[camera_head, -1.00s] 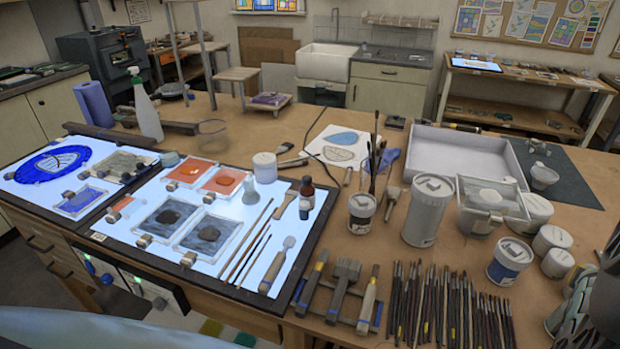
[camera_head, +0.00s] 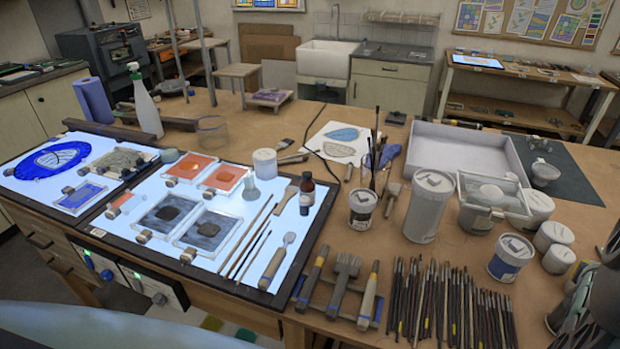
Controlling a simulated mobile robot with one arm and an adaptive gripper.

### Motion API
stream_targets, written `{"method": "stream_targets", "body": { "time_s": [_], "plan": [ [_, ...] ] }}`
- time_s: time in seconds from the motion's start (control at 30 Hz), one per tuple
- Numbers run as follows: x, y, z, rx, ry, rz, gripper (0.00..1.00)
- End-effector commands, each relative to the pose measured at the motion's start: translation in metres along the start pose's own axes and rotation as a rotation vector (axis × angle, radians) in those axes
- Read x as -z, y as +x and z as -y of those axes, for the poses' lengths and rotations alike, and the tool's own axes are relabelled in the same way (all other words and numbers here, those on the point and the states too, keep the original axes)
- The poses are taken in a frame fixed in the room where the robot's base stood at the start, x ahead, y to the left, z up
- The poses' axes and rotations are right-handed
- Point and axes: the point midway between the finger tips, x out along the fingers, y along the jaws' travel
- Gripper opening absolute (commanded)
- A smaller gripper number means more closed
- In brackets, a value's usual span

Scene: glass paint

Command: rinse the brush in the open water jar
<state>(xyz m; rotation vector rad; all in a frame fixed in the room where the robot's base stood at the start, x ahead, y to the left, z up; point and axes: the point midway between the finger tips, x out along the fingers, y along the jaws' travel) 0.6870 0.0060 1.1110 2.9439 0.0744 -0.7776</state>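Many more brushes (camera_head: 455,303) lie in a row at the front right. A few thin brushes (camera_head: 247,246) lie on the lit panel. A clear, open-looking glass vessel (camera_head: 212,133) stands behind the panel at the left; I cannot tell whether it holds water. Another clear container (camera_head: 492,198) stands at the right among white tubs.
The lit panel (camera_head: 271,283) with glass pieces fills the left front. A spray bottle (camera_head: 147,110), brown bottle (camera_head: 306,195), tall white canister (camera_head: 428,208) and large white tray (camera_head: 462,150) stand on the table. Bare tabletop shows around the tubs.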

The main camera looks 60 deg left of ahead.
Motion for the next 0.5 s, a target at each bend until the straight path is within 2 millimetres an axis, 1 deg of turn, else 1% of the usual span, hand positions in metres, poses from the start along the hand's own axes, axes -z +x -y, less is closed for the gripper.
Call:
{"method": "stream_targets", "body": {
  "time_s": [0.23,0.5],
  "plan": [
    [0.0045,0.0044,-0.0102,-0.003,0.002,-0.005,0.0],
    [-0.0008,0.0017,-0.0016,0.001,0.001,-0.002,0.0]
  ]
}}
